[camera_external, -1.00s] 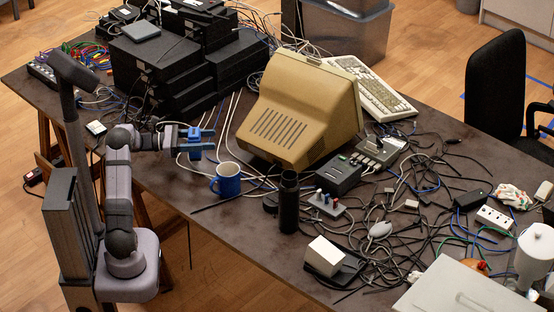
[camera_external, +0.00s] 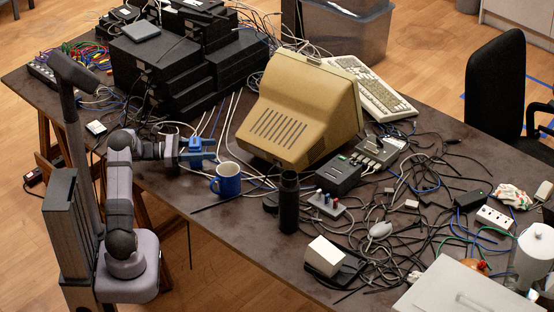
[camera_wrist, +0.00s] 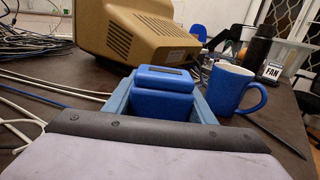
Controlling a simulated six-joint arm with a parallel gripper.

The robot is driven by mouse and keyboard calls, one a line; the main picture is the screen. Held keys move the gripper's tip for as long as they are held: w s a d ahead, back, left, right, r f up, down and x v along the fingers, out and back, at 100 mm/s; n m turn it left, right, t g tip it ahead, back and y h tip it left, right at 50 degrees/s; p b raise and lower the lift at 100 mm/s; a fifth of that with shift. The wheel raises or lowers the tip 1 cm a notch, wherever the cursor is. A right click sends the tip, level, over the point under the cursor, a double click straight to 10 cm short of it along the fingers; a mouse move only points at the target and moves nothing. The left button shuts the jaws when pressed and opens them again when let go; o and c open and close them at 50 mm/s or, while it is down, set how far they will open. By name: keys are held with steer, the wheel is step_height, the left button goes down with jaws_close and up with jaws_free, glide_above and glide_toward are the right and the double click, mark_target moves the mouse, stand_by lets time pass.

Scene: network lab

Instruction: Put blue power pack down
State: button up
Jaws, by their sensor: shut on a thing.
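The blue power pack (camera_wrist: 165,92) sits between the two fingers of my gripper (camera_wrist: 162,105) in the wrist view, and the jaws are shut on it. In the external view the blue pack (camera_external: 195,145) shows at the end of my gripper (camera_external: 198,156), low over the left part of the table. Its underside is hidden, so I cannot tell whether it touches the tabletop.
A blue mug (camera_external: 226,179) stands just right of my gripper; it also shows in the wrist view (camera_wrist: 232,88). A beige monitor (camera_external: 300,110) stands behind, and stacked black boxes (camera_external: 180,75) behind left. White cables (camera_external: 235,110) run across the table.

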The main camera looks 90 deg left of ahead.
steer(key=o, duration=1.4)
steer(key=shift+c, duration=0.2)
steer(key=shift+r, duration=0.1)
steer(key=shift+r+p, duration=0.15)
steer(key=shift+p, duration=0.3)
steer(key=s+b, duration=0.1)
steer(key=s, duration=1.1)
steer(key=shift+b, duration=0.4)
steer(key=shift+a, duration=0.1)
